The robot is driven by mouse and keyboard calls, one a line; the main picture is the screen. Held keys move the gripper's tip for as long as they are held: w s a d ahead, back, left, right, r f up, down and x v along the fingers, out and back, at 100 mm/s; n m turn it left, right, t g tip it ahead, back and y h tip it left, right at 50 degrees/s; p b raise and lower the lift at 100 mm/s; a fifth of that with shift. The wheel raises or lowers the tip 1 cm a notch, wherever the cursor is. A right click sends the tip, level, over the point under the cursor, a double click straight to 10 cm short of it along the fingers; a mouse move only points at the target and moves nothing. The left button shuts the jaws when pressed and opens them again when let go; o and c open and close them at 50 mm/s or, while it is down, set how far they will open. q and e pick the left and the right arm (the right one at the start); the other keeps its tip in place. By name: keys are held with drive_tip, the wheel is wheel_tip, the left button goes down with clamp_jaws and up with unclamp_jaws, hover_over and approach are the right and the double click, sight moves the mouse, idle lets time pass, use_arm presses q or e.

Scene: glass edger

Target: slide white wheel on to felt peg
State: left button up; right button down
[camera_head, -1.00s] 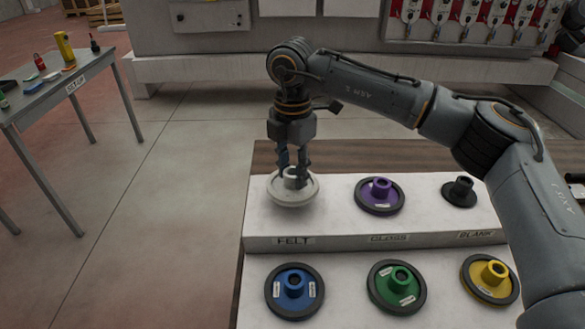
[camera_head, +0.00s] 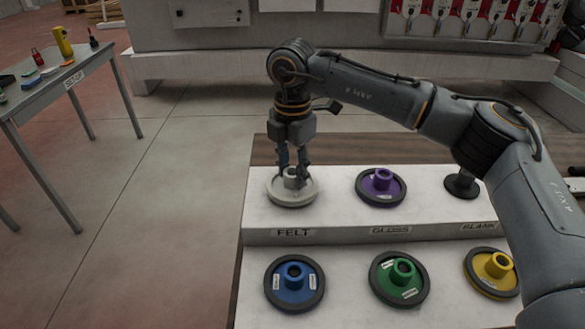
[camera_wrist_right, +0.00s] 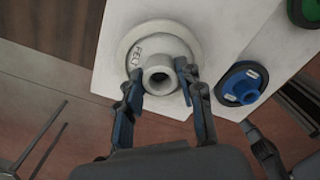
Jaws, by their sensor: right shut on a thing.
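The white wheel (camera_head: 291,198) is at the FELT place on the back left of the raised white step. It also shows in the right wrist view (camera_wrist_right: 139,47), with FELT lettering on its face. My right gripper (camera_head: 292,171) points down from above and is shut on the wheel's hub, one finger on each side in the right wrist view (camera_wrist_right: 159,74). The hub's bore looks dark there. The felt peg is hidden by the wheel, and I cannot tell whether the wheel rests fully down. My left gripper is not in view.
A purple wheel (camera_head: 381,194) sits at GLOSS and a bare black peg (camera_head: 462,185) stands at BLANK. Blue (camera_head: 295,300), green (camera_head: 400,292) and yellow (camera_head: 482,275) wheels lie on the lower front step. A side table (camera_head: 50,88) stands at the left, with clear floor between.

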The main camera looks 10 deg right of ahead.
drive_tip(key=shift+f, duration=0.35)
drive_tip(key=c, duration=0.8)
unclamp_jaws()
drive_tip(key=shift+o, duration=0.2)
wheel_tip(320, 180, up, 12)
drive_tip(key=shift+r, duration=0.15)
